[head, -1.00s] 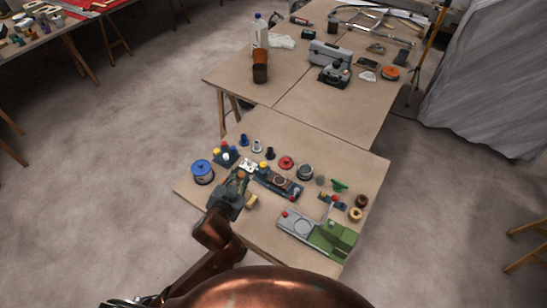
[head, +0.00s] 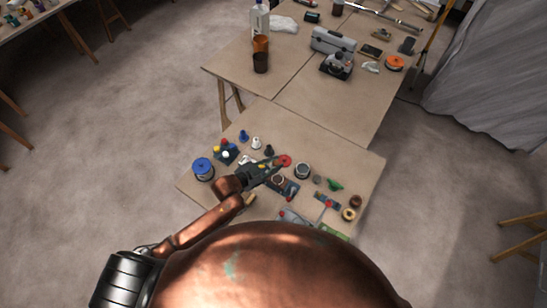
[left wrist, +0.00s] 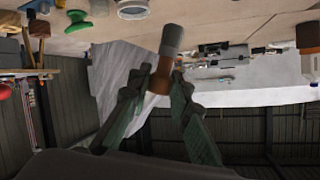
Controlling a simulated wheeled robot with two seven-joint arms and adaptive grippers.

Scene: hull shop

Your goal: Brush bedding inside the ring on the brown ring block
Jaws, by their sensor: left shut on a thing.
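My left gripper (head: 279,163) reaches over the small table and is shut on a short brush-like thing, a brown handle with a grey end, the brush (left wrist: 169,52). The brush stands out from between the fingertips in the left wrist view. A dark blue block (head: 292,189) with a brown ring (head: 278,180) on it sits just beside the gripper, on the near side; the arm and fingers hide part of it. I cannot tell whether the brush touches anything. My right gripper is in neither view.
A red disc (head: 285,160) and a grey round pot (head: 302,170) stand close to the gripper. A blue spool (head: 203,169) is at the left of the table. A larger table (head: 300,70) behind holds a grey toolbox (head: 333,41).

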